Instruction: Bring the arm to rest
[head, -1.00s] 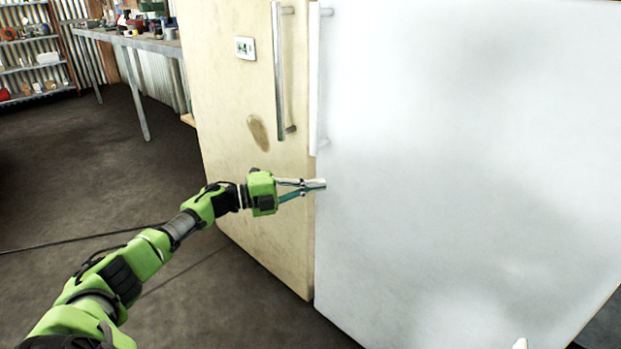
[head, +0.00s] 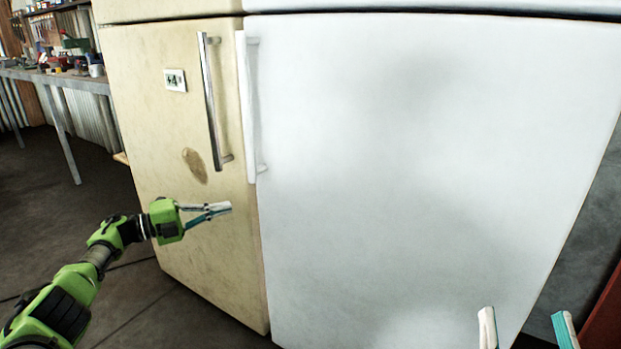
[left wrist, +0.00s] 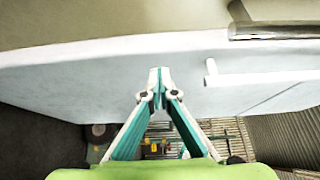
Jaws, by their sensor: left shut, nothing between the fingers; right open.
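My left arm (head: 60,300) is green and grey and reaches in from the left in the head view. Its gripper (head: 226,207) is shut and empty, in front of the lower part of the cream fridge door. In the left wrist view its two fingertips (left wrist: 156,78) meet, with nothing between them. My right gripper (head: 527,326) shows only its two fingers at the bottom right of the head view. They are spread apart and empty, before the white fridge. The rest of the right arm is out of view.
The cream fridge (head: 150,120) and the white fridge (head: 430,150) stand side by side, doors shut. Each has a vertical handle near their shared edge. A cluttered workbench (head: 60,80) stands at the far left. Dark floor (head: 60,200) is bare left of the fridges.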

